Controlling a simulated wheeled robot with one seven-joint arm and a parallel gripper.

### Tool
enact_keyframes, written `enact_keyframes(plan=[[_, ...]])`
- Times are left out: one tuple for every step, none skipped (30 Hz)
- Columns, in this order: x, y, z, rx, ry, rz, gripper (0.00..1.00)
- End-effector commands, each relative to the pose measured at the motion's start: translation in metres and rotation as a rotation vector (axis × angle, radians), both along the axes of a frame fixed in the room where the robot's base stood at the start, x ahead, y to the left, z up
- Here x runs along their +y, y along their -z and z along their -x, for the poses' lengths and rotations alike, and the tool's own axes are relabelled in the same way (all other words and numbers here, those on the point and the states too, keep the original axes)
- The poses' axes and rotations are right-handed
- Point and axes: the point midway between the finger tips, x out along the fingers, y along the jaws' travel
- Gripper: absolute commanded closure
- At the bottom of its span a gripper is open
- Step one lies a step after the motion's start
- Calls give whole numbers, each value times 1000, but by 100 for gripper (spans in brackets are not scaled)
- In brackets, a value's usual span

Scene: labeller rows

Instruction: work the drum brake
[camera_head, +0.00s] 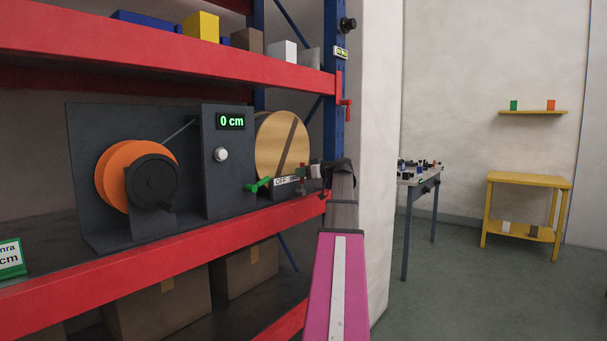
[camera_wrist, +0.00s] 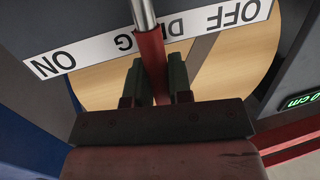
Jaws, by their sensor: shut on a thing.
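The drum brake's lever has a metal rod and a red grip (camera_wrist: 152,60). In the wrist view my gripper (camera_wrist: 157,75) has its dark fingers on both sides of the red grip and is shut on it. The label strip (camera_wrist: 95,52) behind it reads ON, DRAG and OFF, upside down; the lever crosses in front of DRAG and hides part of that word. The wooden drum (camera_head: 275,145) with a dark band stands on the shelf behind the lever. In the head view my gripper (camera_head: 316,172) is at the right of the label, its fingertips small and hard to make out.
On the same unit are an orange spool (camera_head: 112,175) with a black crank (camera_head: 152,182), a green handle (camera_head: 257,185), a white knob (camera_head: 221,154) and a display (camera_head: 231,121) reading 0 cm. A blue rack post (camera_head: 333,110) stands close to my arm. Open floor lies right.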

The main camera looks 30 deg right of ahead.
Motion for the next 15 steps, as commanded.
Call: enact_keyframes(plan=[[1, 0, 1, -3, 1, 7, 100], [1, 0, 1, -4, 1, 10, 100], [1, 0, 1, -6, 0, 12, 100], [1, 0, 1, -6, 0, 14, 100], [1, 0, 1, -7, 1, 15, 100], [1, 0, 1, -7, 1, 15, 100], [1, 0, 1, -7, 1, 16, 100], [1, 0, 1, -7, 1, 15, 100], [1, 0, 1, -7, 1, 15, 100], [1, 0, 1, -7, 1, 15, 100], [1, 0, 1, -7, 1, 15, 100], [1, 0, 1, -6, 0, 15, 100], [1, 0, 1, -6, 0, 15, 100], [1, 0, 1, -6, 0, 14, 100], [1, 0, 1, -6, 0, 14, 68]])
